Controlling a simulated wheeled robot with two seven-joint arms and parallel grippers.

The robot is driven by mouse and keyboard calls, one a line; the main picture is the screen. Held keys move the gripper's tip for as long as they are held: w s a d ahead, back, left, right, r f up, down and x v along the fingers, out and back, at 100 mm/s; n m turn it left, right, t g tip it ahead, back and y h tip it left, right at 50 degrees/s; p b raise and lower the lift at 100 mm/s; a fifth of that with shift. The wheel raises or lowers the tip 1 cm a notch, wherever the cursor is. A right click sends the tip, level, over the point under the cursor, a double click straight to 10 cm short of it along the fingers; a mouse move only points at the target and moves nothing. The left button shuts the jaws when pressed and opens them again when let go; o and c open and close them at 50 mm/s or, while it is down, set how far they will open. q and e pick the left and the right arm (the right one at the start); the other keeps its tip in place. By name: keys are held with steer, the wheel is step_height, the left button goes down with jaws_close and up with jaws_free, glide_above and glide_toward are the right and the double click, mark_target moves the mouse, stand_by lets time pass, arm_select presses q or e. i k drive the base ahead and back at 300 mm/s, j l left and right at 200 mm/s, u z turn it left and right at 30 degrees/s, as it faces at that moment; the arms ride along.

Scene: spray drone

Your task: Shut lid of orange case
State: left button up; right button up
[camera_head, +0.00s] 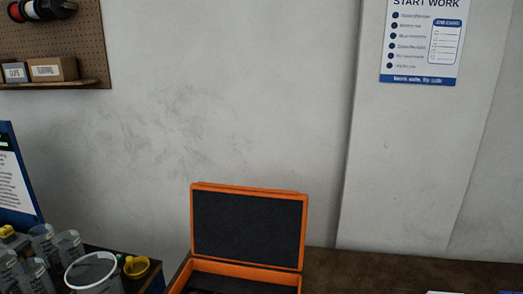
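The orange case (236,268) sits on the brown table at the bottom centre of the head view. Its lid (248,226) is open and stands nearly upright at the back, showing a dark grey foam lining inside an orange rim. The lower part of the case is cut off by the bottom edge of the view, so most of its contents are hidden. Neither of my grippers is in view.
The brown table (400,272) is clear right of the case, except for pale items at the lower right edge. At the lower left stand clear containers (68,247), a white-rimmed tub (93,270) and a yellow cup (136,266). A wall rises behind.

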mark_target(266, 228)
steer(key=j+z, duration=0.2)
steer(key=z, duration=0.25)
steer(key=j+z, duration=0.25)
steer(key=z, duration=0.2)
steer(key=j+z, duration=0.25)
steer(key=z, duration=0.2)
